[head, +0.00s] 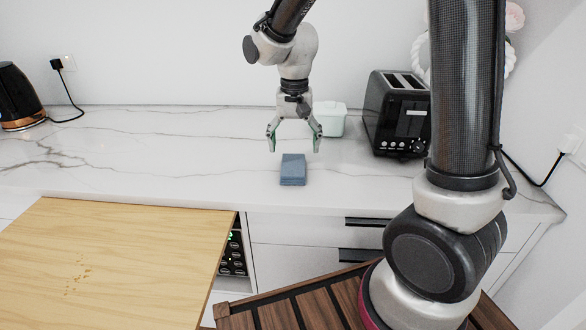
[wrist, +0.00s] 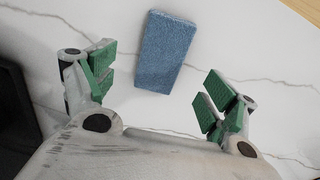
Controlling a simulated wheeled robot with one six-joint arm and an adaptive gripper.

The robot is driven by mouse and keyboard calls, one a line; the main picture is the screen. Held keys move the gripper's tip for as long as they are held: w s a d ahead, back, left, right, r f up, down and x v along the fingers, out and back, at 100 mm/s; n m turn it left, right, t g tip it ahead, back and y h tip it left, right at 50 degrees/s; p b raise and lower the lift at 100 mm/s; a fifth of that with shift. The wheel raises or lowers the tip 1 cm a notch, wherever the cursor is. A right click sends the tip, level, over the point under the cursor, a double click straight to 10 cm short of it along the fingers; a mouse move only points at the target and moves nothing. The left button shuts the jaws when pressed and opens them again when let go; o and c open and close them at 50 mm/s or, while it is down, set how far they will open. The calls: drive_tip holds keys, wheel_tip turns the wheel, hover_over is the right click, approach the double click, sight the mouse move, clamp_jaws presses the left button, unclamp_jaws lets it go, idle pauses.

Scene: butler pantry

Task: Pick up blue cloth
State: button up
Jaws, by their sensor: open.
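The blue cloth (head: 293,170) lies folded into a small rectangle on the white marble counter, near its front edge. It also shows in the wrist view (wrist: 166,52), at the upper middle, slightly tilted. My gripper (head: 294,148) is above the counter, just behind and above the cloth in the head view. Its jaws are open with nothing between them. In the wrist view the green-padded fingertips (wrist: 158,88) stand apart on either side, and the cloth lies between and beyond them, not visibly touched.
A black toaster (head: 397,113) stands right of the gripper. A pale green-white container (head: 330,119) is close behind the gripper. A dark kettle (head: 17,97) is at the far left. A wooden board surface (head: 110,265) fills the lower left. The counter left of the cloth is clear.

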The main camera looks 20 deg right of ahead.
sight(293, 165)
drive_tip(key=f, duration=0.6)
drive_tip(key=shift+a, duration=0.2)
drive_tip(key=c, duration=1)
